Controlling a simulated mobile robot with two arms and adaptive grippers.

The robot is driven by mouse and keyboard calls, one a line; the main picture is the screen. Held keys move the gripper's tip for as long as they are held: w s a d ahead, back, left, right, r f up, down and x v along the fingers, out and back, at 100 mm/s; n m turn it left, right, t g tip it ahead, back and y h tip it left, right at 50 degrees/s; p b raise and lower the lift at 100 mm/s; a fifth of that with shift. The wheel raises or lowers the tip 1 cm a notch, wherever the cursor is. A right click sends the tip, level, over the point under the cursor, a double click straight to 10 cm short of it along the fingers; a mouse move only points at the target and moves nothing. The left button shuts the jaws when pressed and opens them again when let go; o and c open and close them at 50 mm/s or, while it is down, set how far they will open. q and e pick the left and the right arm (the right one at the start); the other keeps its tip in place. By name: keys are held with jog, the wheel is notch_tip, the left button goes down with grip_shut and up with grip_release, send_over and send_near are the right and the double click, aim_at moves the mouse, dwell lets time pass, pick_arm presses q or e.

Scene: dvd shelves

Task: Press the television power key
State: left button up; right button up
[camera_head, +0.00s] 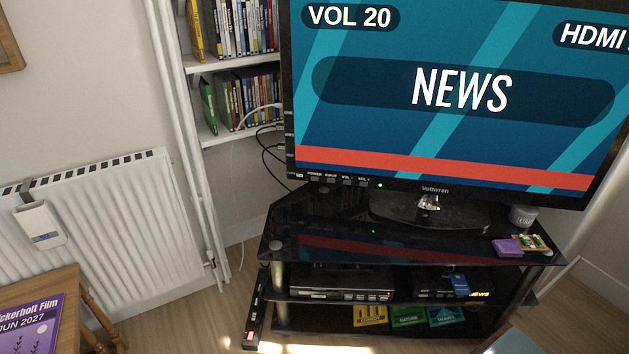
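The television (440,110) stands on a black glass stand (340,215) and its screen is lit. It shows "NEWS", "VOL 20" and a partly cut-off "HDMI" label. A row of small keys runs along the lower left bezel. The leftmost labelled one looks like the power key (315,179), with input and volume keys to its right. A small green light (380,185) glows beside the row. Neither of my grippers is in the head view.
Shelves of DVD cases (245,100) stand left of the television, with loose cables (268,150) between. A white radiator (110,225) and a wooden table (60,310) are at left. Lower stand shelves hold a player (340,282) and cases (408,316). A purple item (507,247) lies on top.

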grip_shut()
jog(key=shift+s, duration=0.1)
dwell(1.0)
